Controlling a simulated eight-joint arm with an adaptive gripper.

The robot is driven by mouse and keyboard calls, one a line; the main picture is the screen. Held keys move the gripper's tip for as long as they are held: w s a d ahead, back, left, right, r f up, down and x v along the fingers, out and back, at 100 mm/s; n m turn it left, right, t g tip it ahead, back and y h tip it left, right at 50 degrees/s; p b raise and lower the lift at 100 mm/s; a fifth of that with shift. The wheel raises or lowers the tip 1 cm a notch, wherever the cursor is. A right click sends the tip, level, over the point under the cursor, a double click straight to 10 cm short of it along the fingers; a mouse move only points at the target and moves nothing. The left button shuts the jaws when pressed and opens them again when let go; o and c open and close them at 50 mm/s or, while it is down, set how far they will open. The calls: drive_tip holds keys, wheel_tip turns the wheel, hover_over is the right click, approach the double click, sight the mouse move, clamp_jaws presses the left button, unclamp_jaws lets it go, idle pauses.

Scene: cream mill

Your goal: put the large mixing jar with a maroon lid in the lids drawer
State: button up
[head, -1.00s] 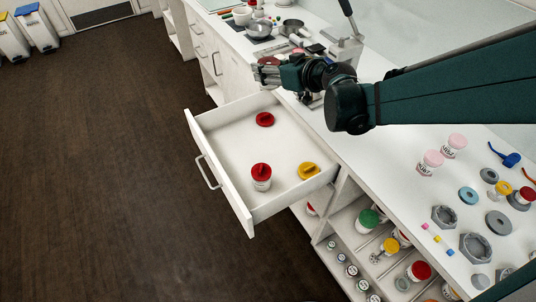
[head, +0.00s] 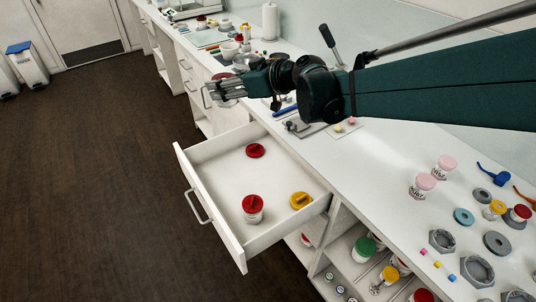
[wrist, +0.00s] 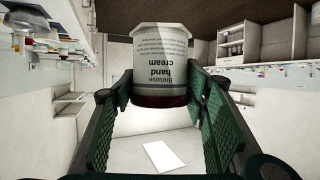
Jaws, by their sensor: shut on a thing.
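My gripper (head: 226,88) is shut on the large jar with a maroon lid. In the wrist view the jar (wrist: 160,75) sits between the two green finger pads. It has a white body with "hand cream" print that reads upside down, and its maroon lid is at the lower end in the picture. In the head view the jar is mostly hidden by the fingers. The open white drawer (head: 222,178) is below and nearer than my gripper. In it are a red lid (head: 256,151), a yellow lid (head: 301,200) and a white jar with a red lid (head: 253,208).
The drawer's middle and left floor are bare. Dark floor (head: 95,180) lies open at left.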

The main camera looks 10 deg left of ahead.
wheel_tip(320, 180, down, 25)
idle(0.8)
idle(0.3)
drive_tip(key=shift+f+b, duration=0.95)
drive_tip(key=shift+f, duration=2.05)
drive_tip(key=shift+f+b, duration=0.55)
drive_tip(key=shift+f, duration=1.35)
drive_tip(key=shift+f+b, duration=0.6)
drive_tip(key=shift+b, duration=0.05)
